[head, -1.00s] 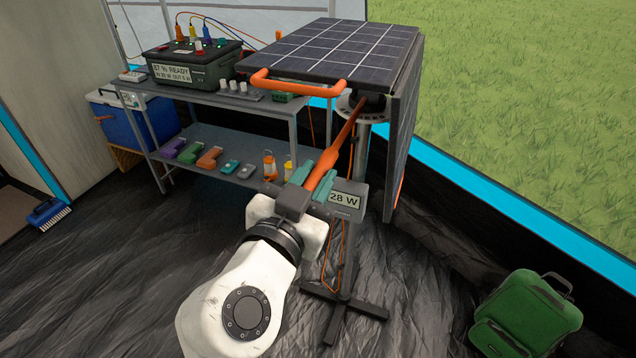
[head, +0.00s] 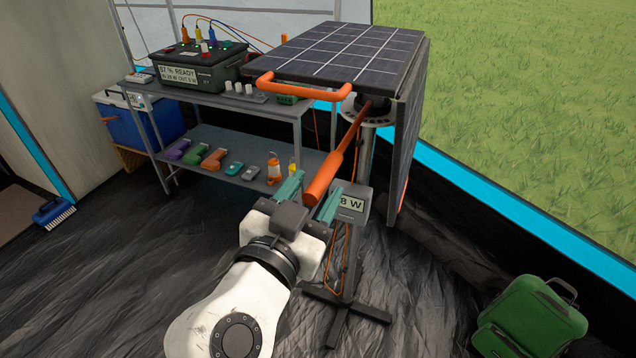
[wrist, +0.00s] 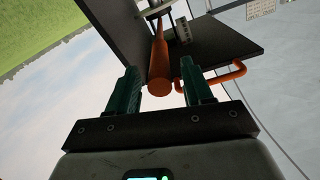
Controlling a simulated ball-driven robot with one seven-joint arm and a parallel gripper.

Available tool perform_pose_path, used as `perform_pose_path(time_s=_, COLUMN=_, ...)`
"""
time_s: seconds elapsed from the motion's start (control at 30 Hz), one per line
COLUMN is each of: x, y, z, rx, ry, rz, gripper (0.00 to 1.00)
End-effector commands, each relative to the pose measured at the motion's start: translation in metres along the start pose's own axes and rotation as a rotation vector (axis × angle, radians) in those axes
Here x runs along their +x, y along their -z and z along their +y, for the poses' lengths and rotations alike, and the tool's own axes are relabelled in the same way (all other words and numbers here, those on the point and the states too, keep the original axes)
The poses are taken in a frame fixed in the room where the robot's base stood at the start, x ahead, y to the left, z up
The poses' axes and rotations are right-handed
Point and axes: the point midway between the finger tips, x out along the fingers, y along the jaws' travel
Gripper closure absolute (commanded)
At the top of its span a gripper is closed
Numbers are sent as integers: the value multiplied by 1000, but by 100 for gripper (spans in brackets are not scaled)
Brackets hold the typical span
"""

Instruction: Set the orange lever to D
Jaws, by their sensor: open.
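The orange lever (head: 327,178) slopes down and toward me from the pivot under the solar panel (head: 345,48). Its thick grip end also shows in the wrist view (wrist: 160,84). A grey marked disc (head: 372,119) surrounds the pivot; its letters are too small to read, so I cannot tell the lever's setting. My gripper (head: 309,194) is open, with its teal fingers on either side of the lever's free end. In the wrist view my gripper (wrist: 158,72) shows gaps between both fingers and the lever.
A grey display box (head: 350,201) on the stand is partly hidden by a finger. An orange tube handle (head: 300,82) edges the panel. A shelf (head: 225,180) with tools and a power box (head: 190,68) stands left. A green backpack (head: 530,320) lies right.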

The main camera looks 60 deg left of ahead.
Motion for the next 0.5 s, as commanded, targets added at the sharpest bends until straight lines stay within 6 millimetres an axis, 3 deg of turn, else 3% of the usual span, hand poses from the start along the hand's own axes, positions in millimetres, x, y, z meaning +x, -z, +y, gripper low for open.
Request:
perform_pose_path(time_s=0.3, x=-61, y=-1, z=0, rx=1, ry=1, rz=-3, gripper=49)
perform_pose_path(time_s=0.5, x=-81, y=-1, z=0, rx=0, ry=0, rz=-2, gripper=49)
